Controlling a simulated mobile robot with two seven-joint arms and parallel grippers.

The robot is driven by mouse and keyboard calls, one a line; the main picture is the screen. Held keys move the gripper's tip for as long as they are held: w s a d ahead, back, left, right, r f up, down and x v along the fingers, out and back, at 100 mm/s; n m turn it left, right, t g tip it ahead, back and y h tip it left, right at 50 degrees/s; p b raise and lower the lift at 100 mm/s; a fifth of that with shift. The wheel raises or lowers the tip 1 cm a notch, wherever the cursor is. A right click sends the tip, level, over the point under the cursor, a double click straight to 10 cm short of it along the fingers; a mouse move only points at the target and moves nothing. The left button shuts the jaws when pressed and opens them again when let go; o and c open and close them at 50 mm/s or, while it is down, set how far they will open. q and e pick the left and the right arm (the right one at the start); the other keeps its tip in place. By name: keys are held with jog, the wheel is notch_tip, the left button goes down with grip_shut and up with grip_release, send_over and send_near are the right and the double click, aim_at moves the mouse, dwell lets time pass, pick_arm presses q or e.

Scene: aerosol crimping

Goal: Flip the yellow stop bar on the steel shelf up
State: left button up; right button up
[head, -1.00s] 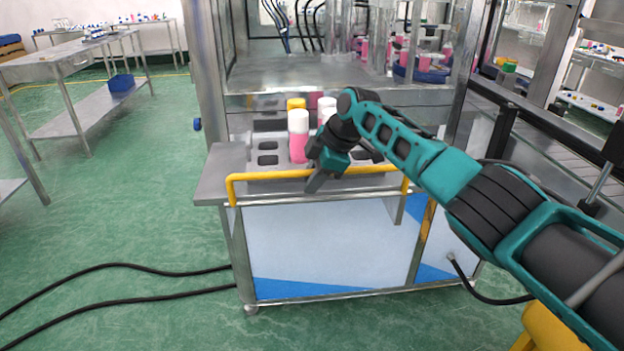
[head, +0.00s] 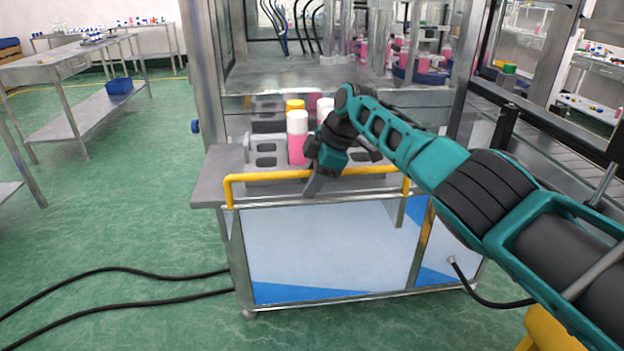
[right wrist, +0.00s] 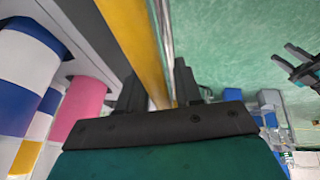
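The yellow stop bar (head: 270,176) runs level along the front edge of the steel shelf (head: 212,184), its ends bent down. My right gripper (head: 317,184) is at the middle of the bar, one dark finger crossing in front of it. In the right wrist view, the bar (right wrist: 135,35) runs between the two fingers of the right gripper (right wrist: 160,92), which stand apart with a gap beside the bar. Contact with the bar cannot be told. My left gripper (right wrist: 300,64) shows at the right edge of the right wrist view, its dark fingers apart and empty.
A grey tray with slots (head: 266,155) stands on the shelf behind the bar. Black hoses (head: 120,270) lie on the open green floor at left.

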jog(key=shift+o, duration=0.4)
jog(key=shift+d+r, duration=0.1)
jog(key=shift+d+r, duration=0.2)
jog(key=shift+r, duration=0.35)
pick_arm(q)
jog(key=shift+s+a+r+y+p, duration=0.2)
jog(key=shift+a+r+y+p, duration=0.15)
jog(key=shift+p, duration=0.45)
pick_arm(e)
jog(key=v, duration=1.1)
jog(key=shift+s+r, duration=0.15)
jog(key=shift+r, duration=0.15)
pick_arm(q)
jog(key=shift+s, duration=0.1)
pick_arm(e)
jog(key=shift+d+f, duration=0.1)
